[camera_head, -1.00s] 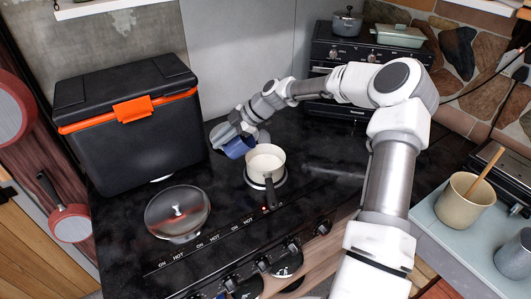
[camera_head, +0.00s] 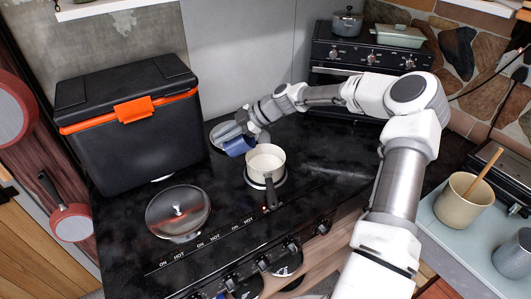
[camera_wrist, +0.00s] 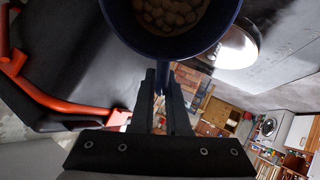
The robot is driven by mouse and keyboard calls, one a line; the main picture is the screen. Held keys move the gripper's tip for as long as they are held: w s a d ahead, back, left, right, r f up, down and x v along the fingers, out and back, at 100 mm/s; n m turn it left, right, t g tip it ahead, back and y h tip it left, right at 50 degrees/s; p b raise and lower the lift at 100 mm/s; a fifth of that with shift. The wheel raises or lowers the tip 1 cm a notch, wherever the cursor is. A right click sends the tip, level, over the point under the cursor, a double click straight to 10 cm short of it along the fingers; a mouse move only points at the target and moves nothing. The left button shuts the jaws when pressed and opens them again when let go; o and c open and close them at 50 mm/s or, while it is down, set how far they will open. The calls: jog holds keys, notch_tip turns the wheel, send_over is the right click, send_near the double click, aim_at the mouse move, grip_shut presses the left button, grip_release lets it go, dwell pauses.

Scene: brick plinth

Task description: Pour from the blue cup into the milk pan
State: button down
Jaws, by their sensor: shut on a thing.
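The blue cup (camera_head: 237,147) hangs just left of the milk pan, apart from it in the picture and looking slightly tilted. My gripper (camera_head: 245,130) is shut on it. In the wrist view my gripper (camera_wrist: 163,84) pinches the handle of the blue cup (camera_wrist: 166,54), and several rounded, pale brown pieces lie inside. The milk pan (camera_head: 265,163) is cream inside and stands on a burner of the black stove. Its dark handle points toward the stove's front edge. It looks empty.
A black cooler (camera_head: 130,120) with an orange latch stands left of the cup. A lidded glass pan (camera_head: 178,212) sits at the front left of the stove. A beige pot (camera_head: 460,203) with a wooden spoon stands on the right counter. The stove right of the milk pan is clear.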

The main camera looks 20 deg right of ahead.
jog(key=shift+s+d+t+y, duration=0.15)
jog(key=shift+d+t+y, duration=0.15)
jog(key=shift+d+y, duration=0.3)
dwell(0.3)
jog(key=shift+s+d+r+t+y+p, duration=0.3)
jog(key=shift+d+r+y+p, duration=0.3)
jog(key=shift+y, duration=0.4)
jog(key=shift+s+d+r+t+y+p, duration=0.15)
jog(key=shift+d+y+p, duration=0.1)
jog(key=shift+d, duration=0.15)
jog(key=shift+s+d+r+t+y+p, duration=0.1)
jog(key=shift+s+d+r+y, duration=0.1)
jog(key=shift+d, duration=0.25)
jog(key=shift+s+d+r+t+y+p, duration=0.15)
jog(key=shift+d+y+p, duration=0.1)
jog(key=shift+d, duration=0.15)
jog(key=shift+d+b, duration=0.2)
jog(key=shift+b, duration=0.5)
jog(key=shift+s+d+r+t+y+b, duration=0.2)
jog(key=shift+d+y+b, duration=0.35)
jog(key=shift+b, duration=0.75)
jog(key=shift+s+d+r+t+y+b, duration=0.2)
jog(key=shift+d+y+b, duration=0.3)
jog(key=shift+b, duration=0.85)
jog(key=shift+s+d+r+t+y+b, duration=0.15)
jog(key=shift+s+d+t+y+b, duration=0.35)
jog(key=shift+b, duration=0.8)
